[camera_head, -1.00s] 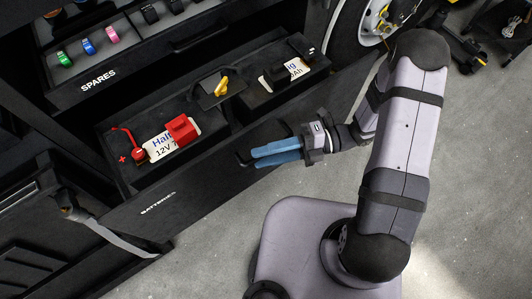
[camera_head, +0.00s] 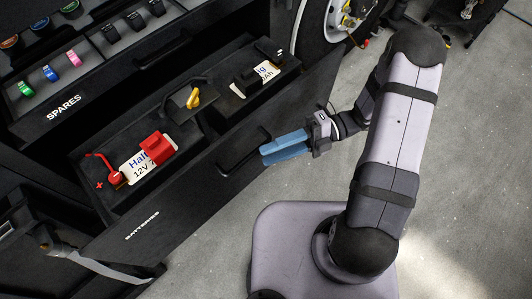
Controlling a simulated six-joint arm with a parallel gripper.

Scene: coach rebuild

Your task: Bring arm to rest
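My gripper (camera_head: 284,147) has blue fingers and is in front of the open batteries drawer (camera_head: 141,227), close to its black handle (camera_head: 243,152) in the picture. The two fingers lie close together with nothing visible between them. From this angle I cannot make out a clear gap. My arm (camera_head: 396,130) rises from my base at the bottom and bends back at the elbow near the top right.
The drawer holds a red block (camera_head: 157,149) on a labelled battery, a yellow-handled part (camera_head: 194,98) and a second labelled item (camera_head: 267,71). A spares drawer (camera_head: 63,114) is above. A wheel (camera_head: 318,20) stands behind. Grey floor (camera_head: 465,160) is open at right.

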